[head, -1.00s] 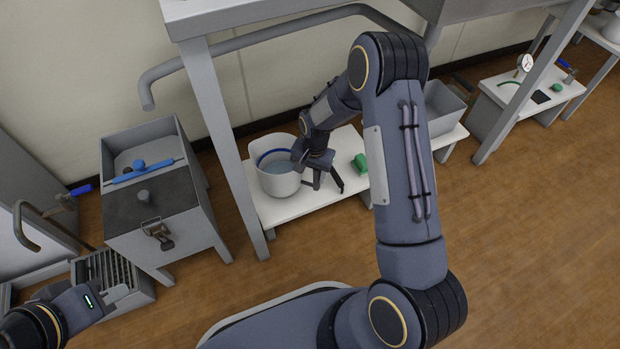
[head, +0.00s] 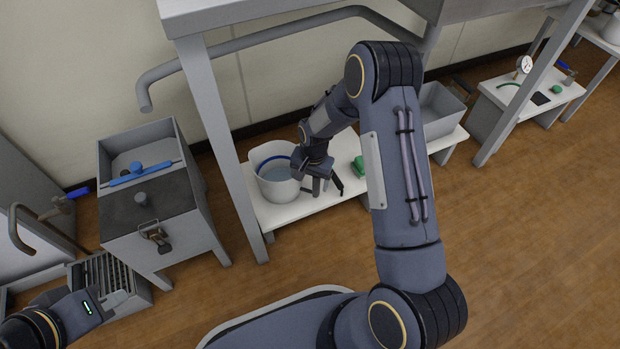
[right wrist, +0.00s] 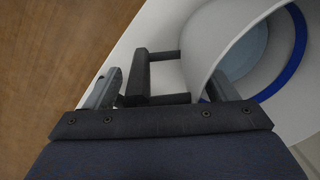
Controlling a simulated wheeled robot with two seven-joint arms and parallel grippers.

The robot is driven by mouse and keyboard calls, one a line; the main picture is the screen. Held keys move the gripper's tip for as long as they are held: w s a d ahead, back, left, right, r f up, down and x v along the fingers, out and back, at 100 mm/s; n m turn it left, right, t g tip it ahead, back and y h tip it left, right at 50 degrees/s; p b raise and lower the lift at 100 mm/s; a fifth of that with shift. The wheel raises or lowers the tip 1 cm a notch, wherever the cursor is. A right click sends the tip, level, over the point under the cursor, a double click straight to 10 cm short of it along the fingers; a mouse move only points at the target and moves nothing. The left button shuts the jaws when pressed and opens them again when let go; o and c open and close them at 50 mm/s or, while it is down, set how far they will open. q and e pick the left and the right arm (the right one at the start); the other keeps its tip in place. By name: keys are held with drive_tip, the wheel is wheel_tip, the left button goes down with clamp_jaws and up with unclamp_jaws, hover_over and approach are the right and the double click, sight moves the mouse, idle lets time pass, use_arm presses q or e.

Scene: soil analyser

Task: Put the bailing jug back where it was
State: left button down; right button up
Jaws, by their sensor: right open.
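The bailing jug looks to be the white round vessel (head: 280,190) standing upright on the low white shelf (head: 268,215). It has a blue ring inside and what looks like water in it. In the right wrist view its pale wall (right wrist: 205,45) is close, with a dark bracket-shaped handle (right wrist: 142,75). My right gripper (head: 319,184) is at the jug's right side, open. Its fingers (right wrist: 162,90) stand to either side of the handle. Whether they touch it I cannot tell. My left gripper (head: 118,300) is low at the left, apart from the jug; its fingertips are unclear.
A grey metal box (head: 160,215) with a blue-handled bar stands left of the table leg (head: 222,150). A green object (head: 359,166) lies right of my right gripper. A grey bin (head: 440,112) sits further right on the shelf.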

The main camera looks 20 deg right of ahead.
drive_tip(key=r+p, duration=0.1)
drive_tip(key=r, duration=0.3)
drive_tip(key=r+p, duration=0.2)
drive_tip(key=r, duration=0.2)
drive_tip(key=r+p, duration=0.1)
drive_tip(key=r, duration=0.3)
drive_tip(key=shift+s+d+r+p, duration=0.1)
drive_tip(key=shift+s+d+p, duration=0.1)
drive_tip(key=shift+d+p, duration=0.2)
drive_tip(key=s+r+n+t+y, duration=0.15)
drive_tip(key=s+r, duration=0.35)
drive_tip(key=r, duration=0.6)
drive_tip(key=s+a+r+n+t+y, duration=0.1)
drive_tip(key=s+r, duration=0.4)
drive_tip(key=s, duration=0.6)
drive_tip(key=s+a+r+n+t, duration=0.2)
drive_tip(key=s+r+n, duration=0.2)
drive_tip(key=s, duration=0.7)
drive_tip(key=shift+r+t+y, duration=0.35)
drive_tip(key=shift+r, duration=0.3)
drive_tip(key=shift+n, duration=0.25)
wheel_tip(320, 180, up, 34)
drive_tip(key=p, duration=3.4)
drive_tip(key=shift+r, duration=0.25)
